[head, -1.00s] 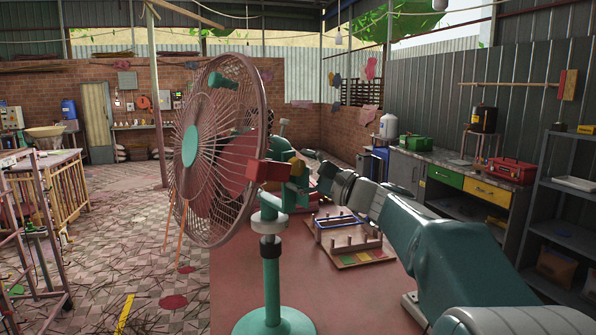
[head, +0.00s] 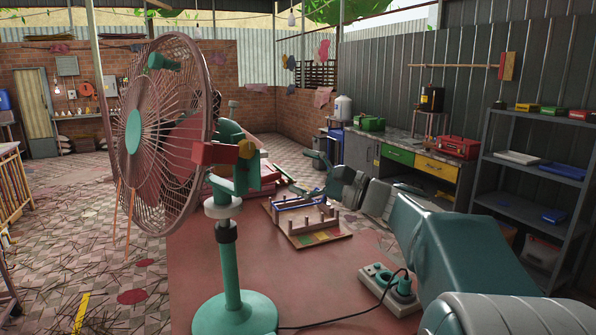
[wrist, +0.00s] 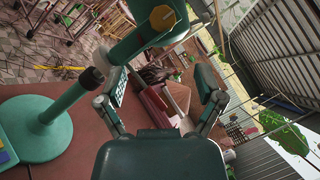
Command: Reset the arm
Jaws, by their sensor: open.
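My gripper (head: 318,168) is in the middle of the head view, at the end of my teal arm reaching in from the lower right. In the wrist view, the two fingers of my gripper (wrist: 160,78) are spread wide with nothing held between them. A standing fan (head: 228,240) with a teal post and round base stands on the red tabletop (head: 190,250), left of my gripper. In the head view a gap shows between the fan and my gripper. Part of the fan (wrist: 68,108) shows at the left of the wrist view.
A wooden peg rack (head: 308,228) stands on the table below my gripper. A power strip (head: 390,288) with a plugged-in black cable lies near my arm. Grey shelves (head: 530,205) and a workbench (head: 425,150) stand at the right. Open tiled floor lies left.

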